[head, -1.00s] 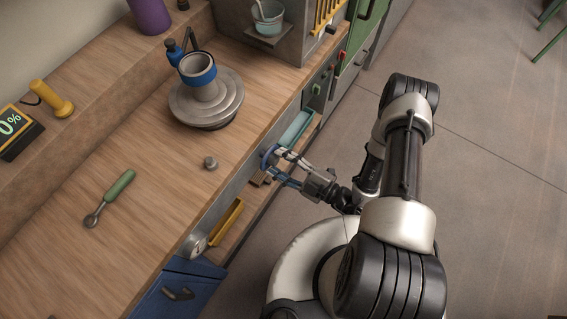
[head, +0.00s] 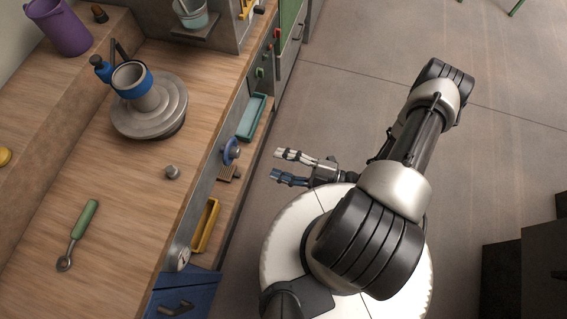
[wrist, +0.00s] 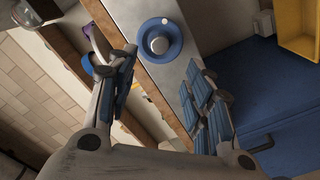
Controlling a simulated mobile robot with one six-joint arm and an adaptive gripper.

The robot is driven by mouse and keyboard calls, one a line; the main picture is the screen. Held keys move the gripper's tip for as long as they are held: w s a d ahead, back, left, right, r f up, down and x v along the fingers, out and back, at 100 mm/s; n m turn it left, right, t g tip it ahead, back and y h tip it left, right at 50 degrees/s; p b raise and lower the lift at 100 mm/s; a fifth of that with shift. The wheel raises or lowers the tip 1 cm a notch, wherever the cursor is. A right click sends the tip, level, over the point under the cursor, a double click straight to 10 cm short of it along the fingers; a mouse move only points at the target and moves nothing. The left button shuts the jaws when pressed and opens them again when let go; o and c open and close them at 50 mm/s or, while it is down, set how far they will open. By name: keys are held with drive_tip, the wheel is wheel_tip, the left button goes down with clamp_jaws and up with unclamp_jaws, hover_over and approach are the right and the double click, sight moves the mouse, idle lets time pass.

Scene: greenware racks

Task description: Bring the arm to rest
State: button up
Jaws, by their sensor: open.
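My gripper (head: 282,167) is open and empty in the head view, held over the floor just right of the bench front. Its two blue-padded fingers are spread, and they also show in the wrist view (wrist: 160,95). They point toward a blue round knob (head: 231,151) on the grey bench front, which also shows in the wrist view (wrist: 160,41). There is a clear gap between the fingertips and the knob in the head view. My arm bends back over my white base.
Below the bench edge are a teal tray (head: 251,117), a brown brush-like block (head: 228,173) and a yellow tray (head: 206,226). A blue cabinet (head: 180,292) stands at the lower left. On the bench are a potter's wheel (head: 150,107) and a green-handled tool (head: 82,223). Open floor lies right.

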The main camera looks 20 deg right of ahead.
drive_tip(key=shift+s+d, duration=0.1)
drive_tip(key=shift+d, duration=0.05)
idle(0.5)
drive_tip(key=s+r+m+g+h, duration=0.3)
drive_tip(key=r+m+h, duration=0.4)
drive_tip(key=r, duration=1.1)
drive_tip(key=s+d+r+m+g+h, duration=0.1)
drive_tip(key=s+r+m+g+h, duration=0.2)
drive_tip(key=r+m+h, duration=0.4)
wheel_tip(320, 180, up, 11)
drive_tip(key=m, duration=0.6)
drive_tip(key=shift+s+d, duration=0.15)
drive_tip(key=shift+d, duration=0.05)
